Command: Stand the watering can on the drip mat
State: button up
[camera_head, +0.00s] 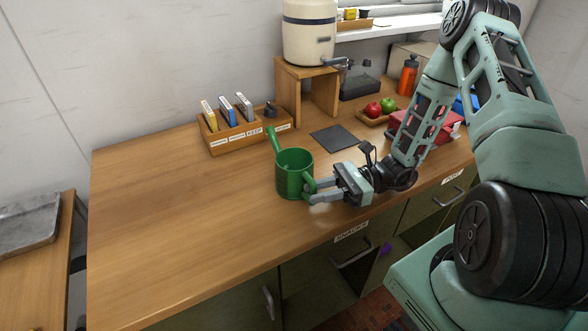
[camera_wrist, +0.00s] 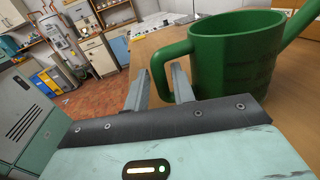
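The green watering can (camera_head: 294,175) stands upright on the wooden counter, its spout pointing up toward the back left. Its handle faces my gripper (camera_head: 314,190), at the can's right side. In the wrist view the can (camera_wrist: 235,60) fills the upper right. My gripper (camera_wrist: 160,86) is open there, with one finger on each side of the handle (camera_wrist: 158,68) and a gap between them. I cannot tell whether either finger touches it. The dark square drip mat (camera_head: 335,139) lies flat and bare on the counter, behind and right of the can.
A cream dispenser (camera_head: 310,35) stands on a wooden stand (camera_head: 307,88) behind the mat. A wooden organizer (camera_head: 247,132) is behind the can. A fruit tray (camera_head: 376,118) and a red box (camera_head: 426,127) lie to the right. The counter's left part (camera_head: 165,220) is clear.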

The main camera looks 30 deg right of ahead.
jog(key=a, duration=0.3)
jog(key=shift+w+a+r+p, duration=0.1)
jog(key=shift+w+p, duration=0.2)
jog(key=shift+p, duration=0.1)
jog(key=shift+c, duration=0.4)
grip_shut()
jog(key=shift+r, duration=0.15)
